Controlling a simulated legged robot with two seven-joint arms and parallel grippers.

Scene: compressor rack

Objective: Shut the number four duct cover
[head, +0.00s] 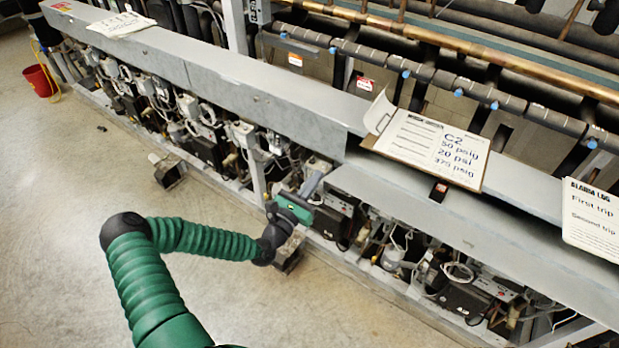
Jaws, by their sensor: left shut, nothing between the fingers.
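A long grey duct (240,95) runs diagonally across the rack. On its right part, a grey cover panel (400,207) juts out toward the floor side, out of line with the duct's left part. I take it for the number four cover, but I can read no number on it. My left gripper (316,174) is shut and empty, close to the left end of this panel. I cannot tell whether it touches the panel. The panel's underside and hinge are hidden. My right gripper is not in view.
A clipboard (432,146) and a small black item (438,191) lie on the right duct. A paper sign (595,218) is at far right. Compressors and wiring (190,120) fill the rack below. A red bucket (40,80) stands far left. The floor (60,220) is mostly clear.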

